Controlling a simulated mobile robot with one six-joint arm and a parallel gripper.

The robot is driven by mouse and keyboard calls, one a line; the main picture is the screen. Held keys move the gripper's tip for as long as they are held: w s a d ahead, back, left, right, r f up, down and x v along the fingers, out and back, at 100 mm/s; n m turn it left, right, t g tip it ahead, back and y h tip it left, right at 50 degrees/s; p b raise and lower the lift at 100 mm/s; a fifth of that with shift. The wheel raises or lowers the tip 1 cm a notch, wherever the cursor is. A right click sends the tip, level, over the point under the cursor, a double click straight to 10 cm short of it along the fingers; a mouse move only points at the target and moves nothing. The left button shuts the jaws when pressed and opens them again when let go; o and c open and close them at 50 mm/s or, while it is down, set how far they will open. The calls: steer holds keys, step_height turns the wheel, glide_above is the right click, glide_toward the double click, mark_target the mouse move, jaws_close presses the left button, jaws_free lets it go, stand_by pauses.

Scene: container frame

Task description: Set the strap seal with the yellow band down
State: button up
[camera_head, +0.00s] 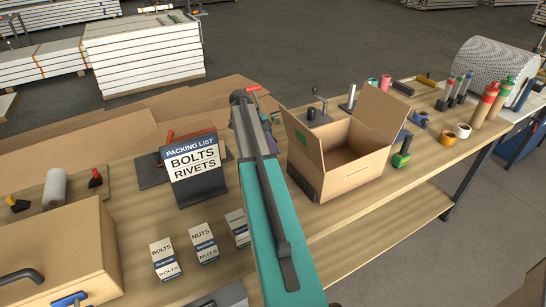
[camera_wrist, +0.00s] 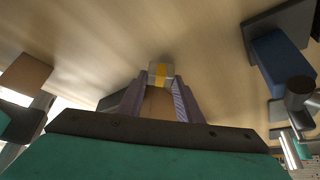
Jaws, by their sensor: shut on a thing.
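The strap seal with the yellow band (camera_wrist: 161,73) shows in the wrist view as a small pale block with a yellow stripe across its middle. My gripper (camera_wrist: 160,86) is shut on it, with one finger on each side. The wooden worktop (camera_wrist: 95,65) fills the view beyond the seal. I cannot tell whether the seal touches the wood or hangs above it.
An open cardboard box (camera_head: 345,160) stands right of my arm. A packing list sign (camera_head: 193,160) reading bolts and rivets stands to the left. Bottles and tape rolls (camera_head: 463,131) crowd the right end.

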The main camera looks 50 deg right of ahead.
steer(key=shift+r+b, duration=0.3)
steer(key=shift+r, duration=0.35)
steer(key=shift+s+a+r, duration=0.2)
steer(key=shift+s+r, duration=0.15)
steer(key=shift+r, duration=0.1)
steer(key=s+a+b, duration=0.1)
steer(key=s+a, duration=0.1)
steer(key=s, duration=0.2)
steer(key=s+a+r+b, duration=0.1)
steer(key=s+a, duration=0.1)
steer(key=s, duration=0.3)
steer(key=s+a+b, duration=0.2)
steer(key=s+a, duration=0.1)
steer(key=s, duration=0.1)
steer(key=shift+s+r, duration=0.2)
steer(key=shift+r, duration=0.05)
